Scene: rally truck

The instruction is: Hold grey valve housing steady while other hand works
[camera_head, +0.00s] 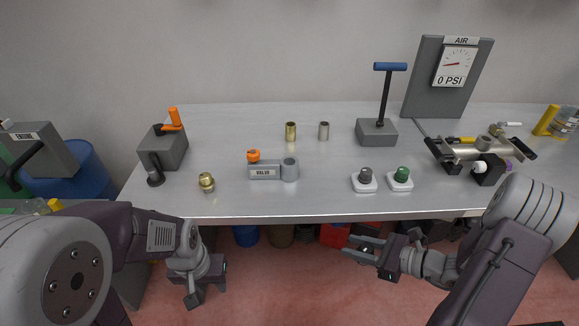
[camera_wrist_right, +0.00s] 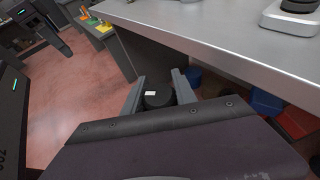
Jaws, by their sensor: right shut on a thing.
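The grey valve housing (camera_head: 276,173), labelled VALVE, sits on the metal table near its front middle. It has an upright round socket at its right end, and an orange knob (camera_head: 253,155) shows at its left end. My left gripper (camera_head: 195,299) is below and in front of the table's front edge, well apart from the housing; its fingers are too unclear to judge. My right gripper (camera_head: 358,249) is also in front of the table edge, shut on a small black cylindrical thing with a white mark, seen between its fingers in the right wrist view (camera_wrist_right: 158,97). Neither gripper touches the housing.
On the table (camera_head: 230,205) stand a brass fitting (camera_head: 206,182), brass (camera_head: 291,131) and grey (camera_head: 324,131) cylinders, two white-based buttons (camera_head: 400,179), an orange-handled block (camera_head: 168,148), a blue-handled pump (camera_head: 378,132), a gauge panel (camera_head: 447,85) and a pipe assembly (camera_head: 475,151). The front middle has free room.

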